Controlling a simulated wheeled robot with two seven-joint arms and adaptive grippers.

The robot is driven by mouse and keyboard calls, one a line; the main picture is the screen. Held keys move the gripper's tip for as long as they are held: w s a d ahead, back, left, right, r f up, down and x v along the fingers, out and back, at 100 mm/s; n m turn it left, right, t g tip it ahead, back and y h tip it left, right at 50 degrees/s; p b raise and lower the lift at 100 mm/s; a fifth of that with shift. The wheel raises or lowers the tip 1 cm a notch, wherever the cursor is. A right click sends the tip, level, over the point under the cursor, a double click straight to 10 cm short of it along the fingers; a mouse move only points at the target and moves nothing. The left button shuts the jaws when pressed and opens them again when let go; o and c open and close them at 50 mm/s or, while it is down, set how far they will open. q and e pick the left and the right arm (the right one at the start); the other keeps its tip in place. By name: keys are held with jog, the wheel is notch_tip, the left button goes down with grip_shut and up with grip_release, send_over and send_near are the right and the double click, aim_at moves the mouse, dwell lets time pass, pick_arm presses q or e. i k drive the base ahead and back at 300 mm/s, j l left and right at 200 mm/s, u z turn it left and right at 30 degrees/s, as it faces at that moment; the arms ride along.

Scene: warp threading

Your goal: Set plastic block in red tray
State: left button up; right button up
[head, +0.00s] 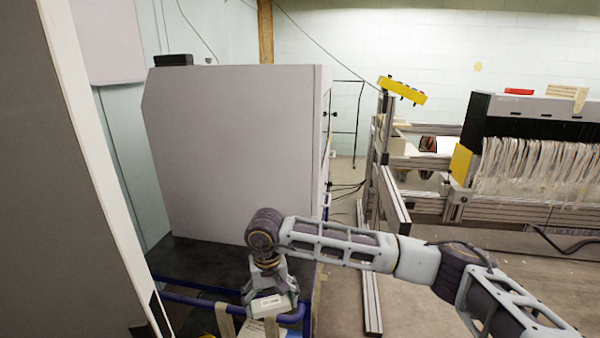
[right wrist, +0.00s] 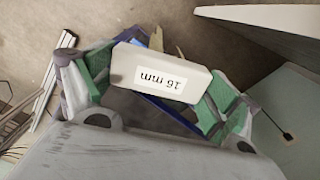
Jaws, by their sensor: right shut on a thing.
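The plastic block (right wrist: 160,68) is pale, with a white label reading "15 mm"; it lies between the green-padded fingers of my right gripper (right wrist: 160,88), which is shut on it. In the head view my right gripper (head: 268,292) points down at the lower middle, with the block (head: 270,306) at its fingertips, above a blue-railed frame. A small flat red object (head: 519,91), perhaps the red tray, sits on top of the black-and-grey machine at the right, far from the gripper. My left gripper is not in view.
A large grey cabinet (head: 235,150) stands behind my right gripper. Blue rails (head: 195,302) run below it. An aluminium frame (head: 385,170) with a yellow piece (head: 402,90) on top stands to the right, beside the machine with many hanging threads (head: 530,165). Bare floor shows between.

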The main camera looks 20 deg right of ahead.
aim_at(519, 91)
jog(key=l+z, duration=0.2)
jog(key=z, duration=0.3)
jog(key=l+z, duration=0.25)
jog(key=z, duration=0.25)
jog(key=l+z, duration=0.2)
jog(key=z, duration=0.3)
jog(key=i+l+z, duration=0.1)
jog(key=z, duration=0.25)
jog(key=i+l+z, duration=0.15)
jog(key=z, duration=0.25)
jog(key=i+l+z, duration=0.15)
jog(key=z, duration=0.2)
jog(key=i, duration=0.35)
jog(key=i+u, duration=0.15)
jog(key=i, duration=0.65)
jog(key=i+u, duration=0.15)
jog(key=i, duration=0.7)
jog(key=i+l+u, duration=0.15)
jog(key=i, duration=0.65)
